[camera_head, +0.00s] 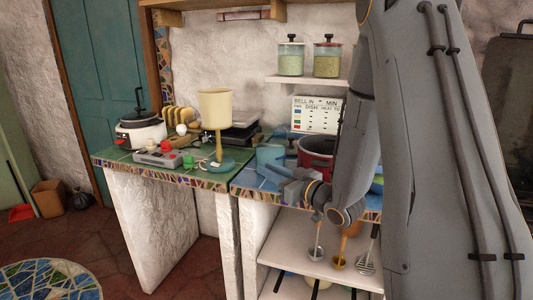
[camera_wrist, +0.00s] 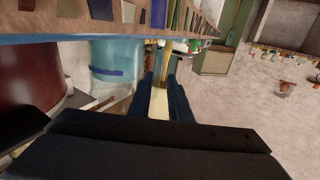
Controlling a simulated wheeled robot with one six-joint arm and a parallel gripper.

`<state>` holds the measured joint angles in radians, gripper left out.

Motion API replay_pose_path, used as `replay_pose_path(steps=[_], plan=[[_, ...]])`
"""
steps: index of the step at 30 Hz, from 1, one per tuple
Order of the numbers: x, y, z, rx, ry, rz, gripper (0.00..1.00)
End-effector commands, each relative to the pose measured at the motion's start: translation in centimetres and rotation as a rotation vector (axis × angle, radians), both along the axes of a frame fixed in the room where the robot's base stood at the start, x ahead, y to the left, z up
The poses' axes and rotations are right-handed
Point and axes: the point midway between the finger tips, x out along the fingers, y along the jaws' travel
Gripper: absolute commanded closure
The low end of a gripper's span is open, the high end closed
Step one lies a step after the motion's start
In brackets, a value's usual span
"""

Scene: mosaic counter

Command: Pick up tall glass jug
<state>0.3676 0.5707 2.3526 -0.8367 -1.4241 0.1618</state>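A blue, see-through cylindrical vessel (camera_head: 270,157), which looks like the tall glass jug, stands upright on the blue tiled counter. It also shows in the wrist view (camera_wrist: 116,62), left of the fingers, with a darker blue band. My gripper (camera_head: 272,172) is at the counter's front edge, close to the vessel and partly in front of its lower part. In the wrist view the dark fingers (camera_wrist: 162,88) stand apart, with pale yellow, probably the lamp behind, showing between them. They do not enclose the vessel. I cannot tell whether they touch it.
A red pot (camera_head: 316,151) stands right of the vessel, partly behind my arm. A cream lamp (camera_head: 216,105) stands on the green tiled counter (camera_head: 194,178) to the left, with a white cooker (camera_head: 140,132) beyond. A shelf with ladles (camera_head: 316,245) is below my gripper.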

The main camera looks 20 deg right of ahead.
Motion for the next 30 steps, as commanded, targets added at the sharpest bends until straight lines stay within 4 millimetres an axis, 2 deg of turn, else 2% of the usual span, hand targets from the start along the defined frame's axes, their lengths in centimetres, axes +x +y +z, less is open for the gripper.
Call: replay_pose_path(steps=[16, 26, 29, 30], plan=[[6.0, 2.7, 0.1, 0.0, 0.0, 0.001, 0.82], [6.6, 2.9, 0.0, 0.0, 0.001, 0.0, 0.82], [6.6, 2.9, 0.0, 0.0, 0.001, 0.0, 0.99], [6.6, 2.9, 0.0, 0.0, 0.001, 0.0, 1.0]])
